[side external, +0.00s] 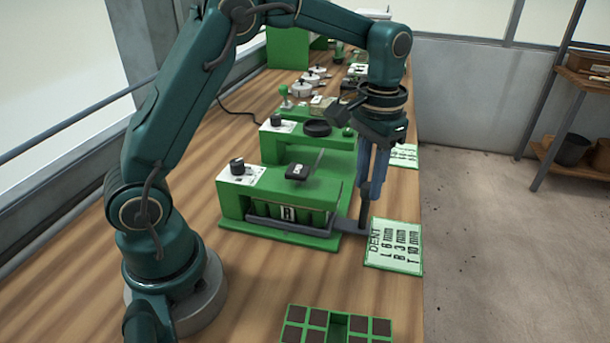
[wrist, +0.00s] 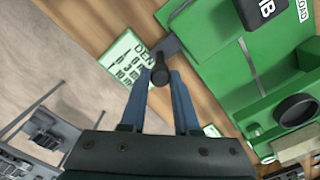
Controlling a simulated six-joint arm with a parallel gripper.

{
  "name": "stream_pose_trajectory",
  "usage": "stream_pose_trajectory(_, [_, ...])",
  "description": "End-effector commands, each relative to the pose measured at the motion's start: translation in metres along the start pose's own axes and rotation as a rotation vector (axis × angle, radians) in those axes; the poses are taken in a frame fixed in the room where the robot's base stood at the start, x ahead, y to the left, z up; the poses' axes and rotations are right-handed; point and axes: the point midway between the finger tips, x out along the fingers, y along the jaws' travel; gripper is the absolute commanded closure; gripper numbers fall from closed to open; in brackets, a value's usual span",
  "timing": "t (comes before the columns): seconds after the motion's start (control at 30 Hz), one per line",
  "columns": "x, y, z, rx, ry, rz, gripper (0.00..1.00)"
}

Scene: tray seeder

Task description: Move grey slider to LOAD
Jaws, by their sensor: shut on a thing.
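The green seeder (side external: 308,181) stands on the bench with a grey slider (side external: 290,228) along its lower front. The slider's flat arm sticks out past the seeder's right side and ends in an upright dark handle (side external: 364,214). My gripper (side external: 369,196) points down there, its blue fingers shut on the handle. In the wrist view the dark round handle (wrist: 160,75) sits between the fingertips (wrist: 161,80), with the grey arm (wrist: 168,47) leading to the green seeder (wrist: 222,62). A small white label (wrist: 303,10), apparently reading LOAD, is at the upper right; its far part is cut off.
A DENT card (side external: 394,246) lies close to the handle. A green tray with dark cells (side external: 337,318) is at the front. A second green machine (side external: 290,148) and several small items stand behind. The bench's right edge is near my gripper.

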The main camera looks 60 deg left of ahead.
Motion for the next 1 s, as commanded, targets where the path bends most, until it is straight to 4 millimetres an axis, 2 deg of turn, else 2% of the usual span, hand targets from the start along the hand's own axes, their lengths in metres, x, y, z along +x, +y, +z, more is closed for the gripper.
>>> stream_pose_trajectory(0.2, [0.0,-0.023,-0.023,-0.004,0.003,0.0,1.0])
stream_pose_trajectory(0.5, [-0.001,-0.046,-0.047,-0.001,0.004,0.001,1.0])
stream_pose_trajectory(1.0, [-0.001,-0.064,-0.066,0.002,0.007,0.003,1.0])
